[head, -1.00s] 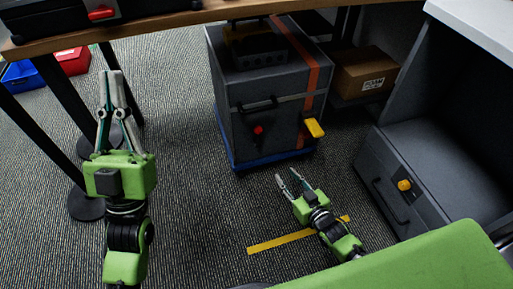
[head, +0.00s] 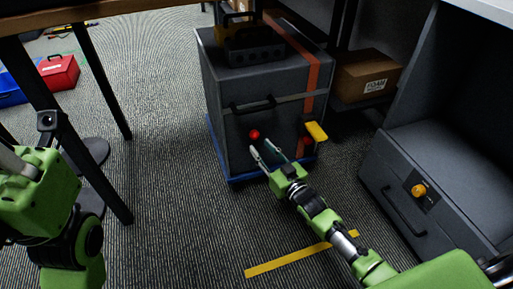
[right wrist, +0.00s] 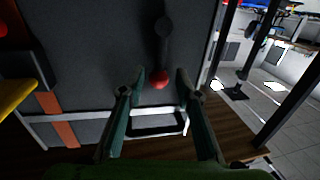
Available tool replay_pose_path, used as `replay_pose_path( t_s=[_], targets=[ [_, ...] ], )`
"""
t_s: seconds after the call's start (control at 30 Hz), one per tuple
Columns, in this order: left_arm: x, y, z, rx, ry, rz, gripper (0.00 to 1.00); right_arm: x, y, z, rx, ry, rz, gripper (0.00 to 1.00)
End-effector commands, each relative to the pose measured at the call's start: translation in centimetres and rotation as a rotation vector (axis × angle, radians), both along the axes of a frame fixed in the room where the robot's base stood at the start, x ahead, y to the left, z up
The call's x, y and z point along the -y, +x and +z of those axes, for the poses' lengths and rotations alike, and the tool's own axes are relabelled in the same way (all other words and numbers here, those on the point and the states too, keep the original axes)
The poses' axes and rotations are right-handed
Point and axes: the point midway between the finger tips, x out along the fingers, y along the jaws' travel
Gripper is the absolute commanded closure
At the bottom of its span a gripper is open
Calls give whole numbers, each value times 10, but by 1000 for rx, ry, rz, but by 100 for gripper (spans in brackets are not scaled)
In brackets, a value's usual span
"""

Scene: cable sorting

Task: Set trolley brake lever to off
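The trolley (head: 222,105) is a dark grey box on a blue base with an orange stripe. On its front, a lever with a red ball knob (head: 255,134) appears to be the brake lever. In the right wrist view its dark arm (right wrist: 162,35) runs up the picture from the red knob (right wrist: 160,80). My right gripper (head: 263,149) is open just before the knob. Its fingers stand on either side of the knob in the wrist view (right wrist: 161,78), without visible contact. My left gripper (head: 12,160) is partly cut off at the left edge; its opening is unclear.
A black handle (head: 252,104) and a yellow piece (head: 316,131) stick out of the trolley front. A grey cabinet (head: 390,180) with a yellow knob stands at the right. A cardboard box (head: 366,77) is behind. Table legs stand at the left; the carpet before the trolley is clear.

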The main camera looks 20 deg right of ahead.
Motion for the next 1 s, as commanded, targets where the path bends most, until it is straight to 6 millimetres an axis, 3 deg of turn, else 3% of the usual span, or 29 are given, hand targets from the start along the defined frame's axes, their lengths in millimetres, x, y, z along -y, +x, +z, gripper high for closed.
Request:
replay_pose_path(
  t_s=[0.23,0.67,0.8,1.0],
  targets=[
    [2,-11,5,58,4,3,100,-7,33,-2,0,-1,0,69],
    [2,-14,10,70,7,4,100,-10,41,0,-2,0,0,69],
    [2,-14,10,70,7,4,100,-9,41,0,-2,-1,0,100],
    [3,-14,10,70,7,4,100,-9,41,2,2,-1,0,100]
  ],
)
